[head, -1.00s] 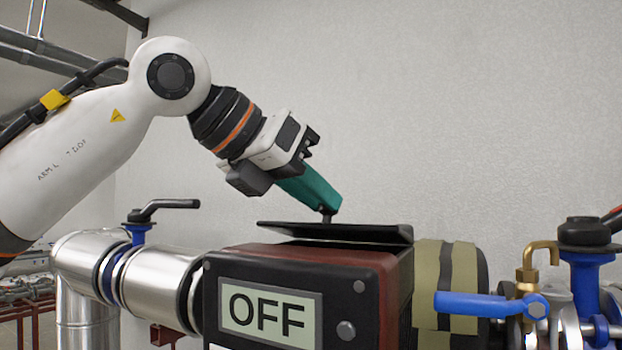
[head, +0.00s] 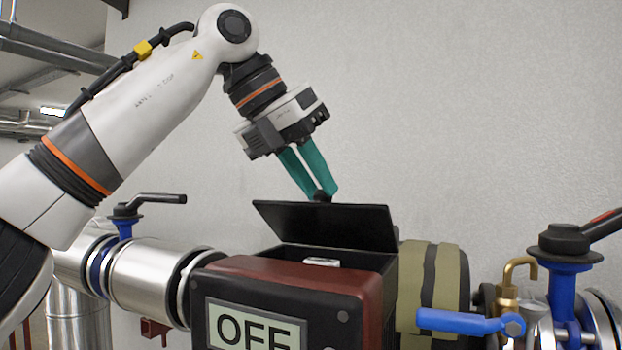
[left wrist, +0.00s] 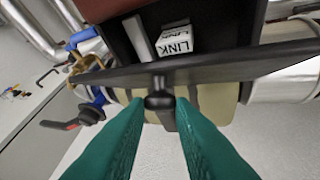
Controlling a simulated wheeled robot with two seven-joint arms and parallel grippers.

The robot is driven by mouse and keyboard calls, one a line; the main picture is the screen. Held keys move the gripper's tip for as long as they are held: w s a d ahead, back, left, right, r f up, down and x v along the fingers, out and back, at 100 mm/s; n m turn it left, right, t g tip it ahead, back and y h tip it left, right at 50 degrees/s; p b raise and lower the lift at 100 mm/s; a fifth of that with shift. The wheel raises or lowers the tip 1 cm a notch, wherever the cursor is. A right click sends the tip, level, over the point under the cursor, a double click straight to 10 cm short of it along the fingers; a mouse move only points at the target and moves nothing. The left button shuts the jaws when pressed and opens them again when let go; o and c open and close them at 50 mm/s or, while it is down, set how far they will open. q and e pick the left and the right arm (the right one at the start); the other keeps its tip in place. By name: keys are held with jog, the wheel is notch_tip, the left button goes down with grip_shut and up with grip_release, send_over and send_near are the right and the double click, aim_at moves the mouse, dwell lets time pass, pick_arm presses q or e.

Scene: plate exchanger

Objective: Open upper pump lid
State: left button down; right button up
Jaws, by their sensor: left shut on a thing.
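The black pump lid (head: 325,226) is tilted up on top of the dark red and black pump box (head: 340,283). Its opening shows below the lid, with a light-coloured part (head: 322,262) inside. My left gripper (head: 322,194) is shut on the lid's small knob, above the lid's upper edge. In the left wrist view the green fingertips meet the black knob (left wrist: 159,100), and the lid (left wrist: 215,68) shows nearly edge-on. Beyond it, a white block marked "LINK" (left wrist: 176,40) sits in the box. My right gripper is not in view.
An "OFF" display (head: 250,327) is on the box front. Silver pipes with a black-handled valve (head: 125,210) are at left. A blue lever (head: 460,321), a brass fitting (head: 508,290) and a blue valve (head: 568,285) are at right. A bare wall is behind.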

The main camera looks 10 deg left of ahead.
pick_arm(q)
jog(key=shift+r, duration=0.1)
dwell(0.3)
jog(key=c, duration=1.3)
grip_release()
jog(key=shift+w, duration=0.1)
jog(key=shift+v, duration=6.05)
jog(key=shift+a, duration=0.1)
